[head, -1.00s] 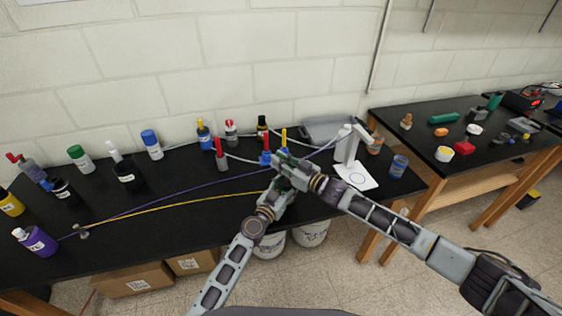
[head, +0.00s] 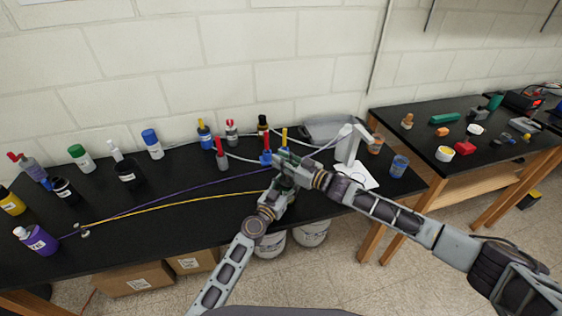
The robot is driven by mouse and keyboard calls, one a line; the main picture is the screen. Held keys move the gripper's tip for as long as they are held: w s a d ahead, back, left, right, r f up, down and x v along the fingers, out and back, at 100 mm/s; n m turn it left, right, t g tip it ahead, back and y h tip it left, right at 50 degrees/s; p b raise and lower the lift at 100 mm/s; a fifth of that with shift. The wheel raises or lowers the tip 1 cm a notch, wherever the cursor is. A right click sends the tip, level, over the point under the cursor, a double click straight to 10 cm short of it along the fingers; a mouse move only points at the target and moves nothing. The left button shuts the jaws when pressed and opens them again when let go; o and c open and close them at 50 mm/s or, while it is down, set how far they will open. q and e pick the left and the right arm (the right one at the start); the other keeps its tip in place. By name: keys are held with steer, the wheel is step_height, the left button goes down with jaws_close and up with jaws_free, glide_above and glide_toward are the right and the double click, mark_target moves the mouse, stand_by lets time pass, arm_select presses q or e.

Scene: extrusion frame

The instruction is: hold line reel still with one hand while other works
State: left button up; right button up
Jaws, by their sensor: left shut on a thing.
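My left gripper (head: 284,186) is at the front middle of the black bench. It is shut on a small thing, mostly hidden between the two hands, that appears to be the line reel. A yellow line (head: 185,206) and a purple line (head: 190,187) run from a small metal fitting (head: 84,231) at the left of the bench toward my grippers. My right gripper (head: 284,163) is just above the left one, close to it or touching. Its fingertips are too small and overlapped to show whether they are open.
Red (head: 221,154), blue (head: 266,157) and yellow-topped bottles stand close behind my grippers. A white stand (head: 351,147) is just right of them. Several bottles fill the left, with a purple one (head: 38,241) near the front edge. A second bench (head: 420,130) is at the right.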

steer(key=o, duration=0.3)
steer(key=shift+s+f, duration=0.1)
steer(key=shift+d, duration=0.1)
steer(key=v, duration=1.1)
steer(key=shift+s+d, duration=0.25)
steer(key=shift+d, duration=0.1)
stand_by(0.6)
steer(key=shift+a, duration=0.15)
